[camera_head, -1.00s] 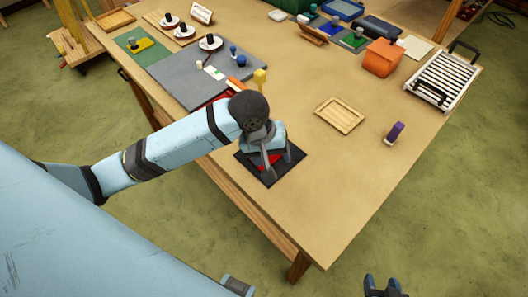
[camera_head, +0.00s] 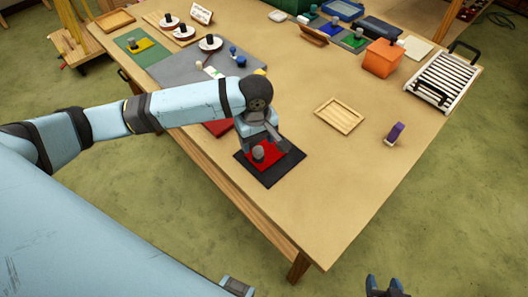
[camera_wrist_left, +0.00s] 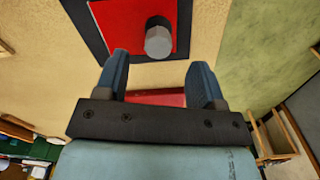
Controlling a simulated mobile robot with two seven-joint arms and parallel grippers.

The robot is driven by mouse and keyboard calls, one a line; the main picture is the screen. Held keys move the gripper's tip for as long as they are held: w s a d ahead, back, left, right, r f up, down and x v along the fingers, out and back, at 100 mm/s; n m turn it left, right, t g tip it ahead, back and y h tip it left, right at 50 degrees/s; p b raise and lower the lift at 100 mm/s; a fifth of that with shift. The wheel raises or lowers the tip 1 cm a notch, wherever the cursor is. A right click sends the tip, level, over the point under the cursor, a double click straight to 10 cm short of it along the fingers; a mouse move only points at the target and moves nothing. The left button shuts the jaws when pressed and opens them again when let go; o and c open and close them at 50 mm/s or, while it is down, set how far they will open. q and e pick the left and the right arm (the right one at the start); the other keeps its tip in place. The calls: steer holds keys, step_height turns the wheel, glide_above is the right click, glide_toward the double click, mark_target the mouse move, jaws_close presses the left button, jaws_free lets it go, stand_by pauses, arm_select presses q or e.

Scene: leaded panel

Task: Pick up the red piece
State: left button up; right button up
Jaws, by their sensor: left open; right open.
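The red piece (camera_head: 268,159) is a flat red square with a grey knob (camera_head: 258,153) standing on it. It lies on a black mat (camera_head: 284,173) near the table's front edge. In the left wrist view the red piece (camera_wrist_left: 115,28) and its grey knob (camera_wrist_left: 159,40) show beyond my fingertips. My left gripper (camera_wrist_left: 160,80) is open and empty. In the head view it hangs just behind the red piece (camera_head: 262,137), apart from the knob. My right gripper (camera_head: 386,287) is open and empty at the bottom edge, off the table.
A wooden tray (camera_head: 340,116) and a purple block (camera_head: 395,132) stand to the right. A white slatted rack (camera_head: 440,82) and an orange bin (camera_head: 382,58) stand farther back. A grey board (camera_head: 185,70) lies left. Another red item (camera_head: 218,128) lies partly under my arm. The front right tabletop is clear.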

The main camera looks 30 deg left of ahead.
mark_target(258, 149)
arm_select(q)
steer(key=shift+w+f, duration=0.1)
steer(key=shift+f, duration=2.7)
steer(key=shift+c, duration=0.4)
steer(key=c, duration=0.9)
